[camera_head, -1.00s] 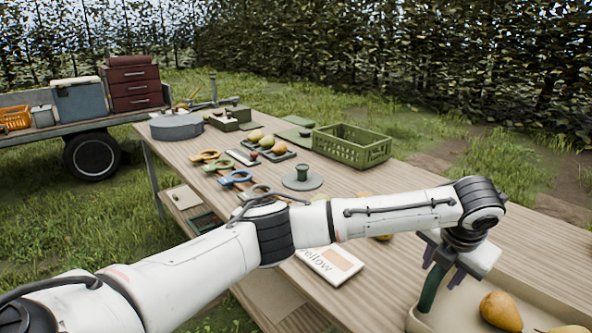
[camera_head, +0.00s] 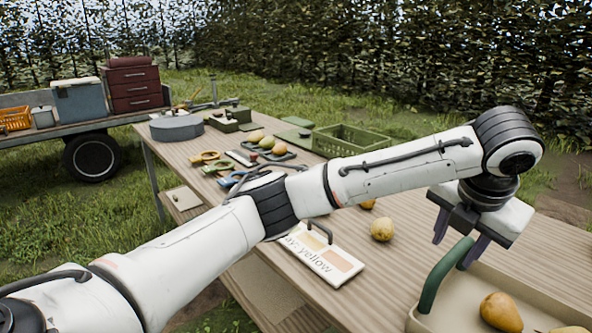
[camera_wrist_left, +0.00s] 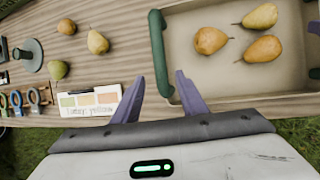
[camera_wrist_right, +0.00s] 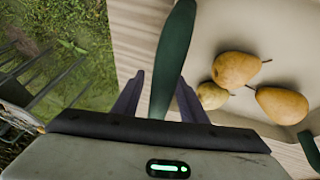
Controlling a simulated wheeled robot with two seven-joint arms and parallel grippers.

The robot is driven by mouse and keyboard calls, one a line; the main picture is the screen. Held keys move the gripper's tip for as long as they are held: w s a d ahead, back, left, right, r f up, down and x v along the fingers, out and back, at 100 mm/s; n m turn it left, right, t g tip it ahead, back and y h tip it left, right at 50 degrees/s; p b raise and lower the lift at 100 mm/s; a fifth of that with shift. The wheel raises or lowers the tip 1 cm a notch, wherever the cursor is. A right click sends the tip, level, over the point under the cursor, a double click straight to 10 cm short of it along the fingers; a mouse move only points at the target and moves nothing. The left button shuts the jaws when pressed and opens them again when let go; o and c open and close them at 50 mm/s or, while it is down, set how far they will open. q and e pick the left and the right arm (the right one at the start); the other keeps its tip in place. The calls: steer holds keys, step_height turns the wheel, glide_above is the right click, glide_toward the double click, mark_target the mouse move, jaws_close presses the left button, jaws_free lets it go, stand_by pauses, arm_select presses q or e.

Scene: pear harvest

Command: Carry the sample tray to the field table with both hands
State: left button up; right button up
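The beige sample tray (camera_head: 472,298) with several pears, three showing in the left wrist view, sits on wood at the lower right. My left gripper (camera_head: 457,247) is open and empty above its green handle (camera_head: 443,272). In the left wrist view that handle (camera_wrist_left: 160,55) lines up between my parted left fingertips (camera_wrist_left: 159,74). In the right wrist view my right gripper (camera_wrist_right: 160,82) has its fingers apart, with a green handle (camera_wrist_right: 174,45) between them. The right gripper is outside the head view.
A swatch card (camera_head: 318,255) with "yellow" on it and a loose pear (camera_head: 382,229) lie on the wooden table (camera_head: 400,265) left of the tray. Farther back are a green crate (camera_head: 350,138) and several tools. A trailer with a blue cooler (camera_head: 78,100) stands far left.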

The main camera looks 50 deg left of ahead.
steer(key=v, duration=1.2)
